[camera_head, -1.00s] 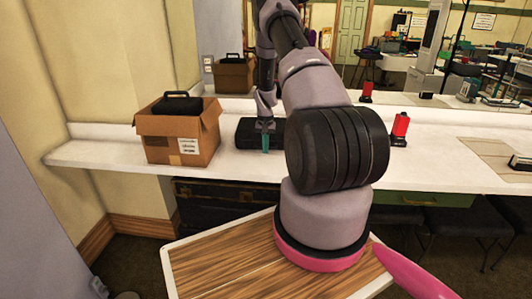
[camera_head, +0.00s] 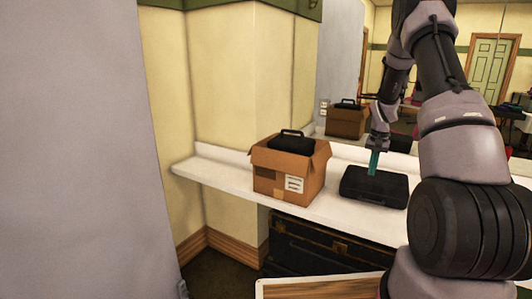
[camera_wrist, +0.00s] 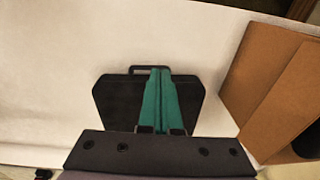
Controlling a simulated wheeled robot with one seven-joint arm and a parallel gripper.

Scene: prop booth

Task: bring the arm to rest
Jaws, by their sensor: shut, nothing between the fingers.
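My gripper (camera_head: 373,162) has teal fingers and is shut, with nothing between them. In the head view it points down over a black case (camera_head: 360,190) on the white counter. In the wrist view the closed fingers (camera_wrist: 160,72) overlap the middle of the case (camera_wrist: 118,100), whose handle shows just past the fingertips. I cannot tell whether the fingertips touch the case or hover above it. My arm reaches in from the right of the head view.
A cardboard box (camera_head: 280,183) holding another black case (camera_head: 292,143) stands left of the gripper; the box also shows in the wrist view (camera_wrist: 265,75). A white counter (camera_head: 220,175) runs along a mirror. A dark trunk (camera_head: 315,250) sits below. A grey panel (camera_head: 80,150) fills the left.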

